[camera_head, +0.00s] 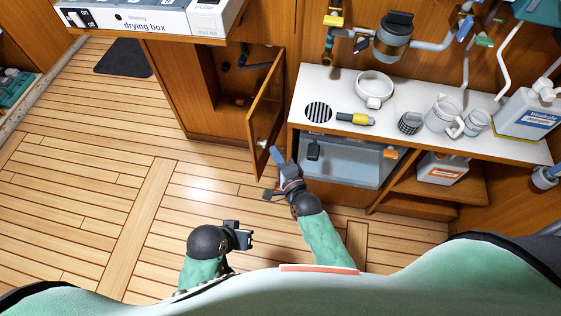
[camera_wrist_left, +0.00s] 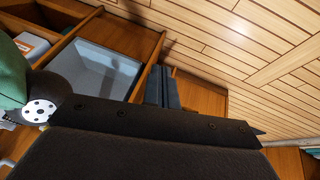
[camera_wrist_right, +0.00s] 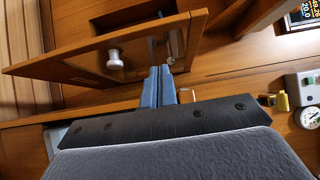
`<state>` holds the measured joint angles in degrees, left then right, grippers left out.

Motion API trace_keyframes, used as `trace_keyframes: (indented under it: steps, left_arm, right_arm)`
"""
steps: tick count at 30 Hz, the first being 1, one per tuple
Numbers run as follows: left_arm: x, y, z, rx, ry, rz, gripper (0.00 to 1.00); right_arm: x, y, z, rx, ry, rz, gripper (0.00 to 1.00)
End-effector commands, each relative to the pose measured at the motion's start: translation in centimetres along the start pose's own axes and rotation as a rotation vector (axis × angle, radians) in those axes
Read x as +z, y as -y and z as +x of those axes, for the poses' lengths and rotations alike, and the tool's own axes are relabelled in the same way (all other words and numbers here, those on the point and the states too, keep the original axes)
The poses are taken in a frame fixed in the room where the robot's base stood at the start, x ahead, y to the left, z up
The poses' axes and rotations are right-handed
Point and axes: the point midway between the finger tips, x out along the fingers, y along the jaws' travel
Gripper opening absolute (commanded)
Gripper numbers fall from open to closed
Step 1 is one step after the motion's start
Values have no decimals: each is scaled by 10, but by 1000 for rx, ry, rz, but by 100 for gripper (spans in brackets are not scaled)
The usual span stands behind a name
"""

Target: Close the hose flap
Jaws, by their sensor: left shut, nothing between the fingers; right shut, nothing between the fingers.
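The hose flap (camera_head: 266,108) is a wooden door standing open, swung out from the cabinet opening (camera_head: 228,75). Its white knob (camera_head: 262,143) shows near the free edge. The flap (camera_wrist_right: 70,64) and knob (camera_wrist_right: 115,60) also show in the right wrist view. My right gripper (camera_head: 276,155) is shut and empty, its blue fingers close beside the flap's lower free end, on the right. I cannot tell whether they touch it. In the right wrist view the fingertips (camera_wrist_right: 158,70) overlap the flap. My left gripper (camera_head: 245,237) is shut and empty, low over the floor; its fingers (camera_wrist_left: 168,85) also show in the left wrist view.
A white counter (camera_head: 290,108) with a clamp ring, cups and a bottle stands right of the flap. Below it is a grey bin (camera_head: 345,168) near my right arm. A shelf with a drying box (camera_head: 140,20) is at the upper left. The plank floor (camera_head: 90,160) at left is clear.

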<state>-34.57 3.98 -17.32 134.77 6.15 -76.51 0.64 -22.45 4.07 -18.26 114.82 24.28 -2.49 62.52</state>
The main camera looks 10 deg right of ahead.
Motion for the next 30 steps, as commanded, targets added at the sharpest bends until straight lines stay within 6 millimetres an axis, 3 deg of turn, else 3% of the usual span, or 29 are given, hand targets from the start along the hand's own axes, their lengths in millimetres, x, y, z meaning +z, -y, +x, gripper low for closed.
trace_keyframes:
  steps: [7,12,21,30]
  left_arm:
    - [0,6,-11,-18,24,-4,0]
    - [3,11,-18,-32,49,-7,0]
    - [1,13,-29,-40,57,-9,0]
    - [1,12,-27,-39,57,-11,0]
  right_arm:
    - [0,2,41,-1,0,0,0]
    - [18,2,57,0,1,1,0]
    - [28,0,67,0,0,-1,0]
    - [28,0,67,0,1,-1,0]
